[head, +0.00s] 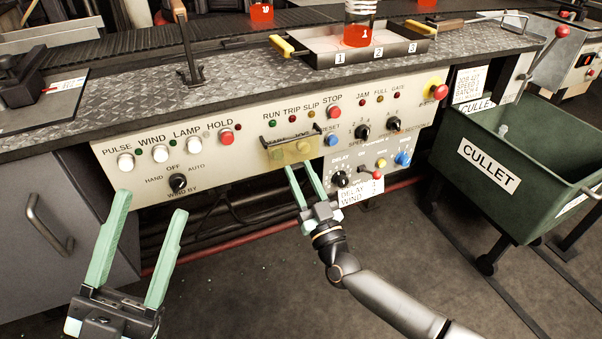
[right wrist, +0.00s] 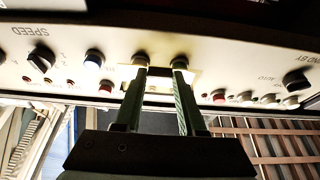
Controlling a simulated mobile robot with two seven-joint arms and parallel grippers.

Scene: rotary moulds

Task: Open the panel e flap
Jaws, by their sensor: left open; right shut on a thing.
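The panel e flap (head: 280,154) is a small yellowish see-through cover below a dark bar, in the middle of the beige control panel. It looks lowered over the controls behind it. My right gripper (head: 302,166) reaches up to its lower part, shut on it with the fingers a little apart. In the right wrist view, my right fingertips (right wrist: 160,64) meet the pale flap; the exact contact is hard to make out. My left gripper (head: 151,203) is open and empty, low at the left, in front of the panel.
Buttons and knobs surround the flap, among them the red stop button (head: 334,111) and the delay knob (head: 340,179). A tray (head: 400,50) with a red-filled glass stands on the bench above. A green cullet cart (head: 540,200) stands at the right.

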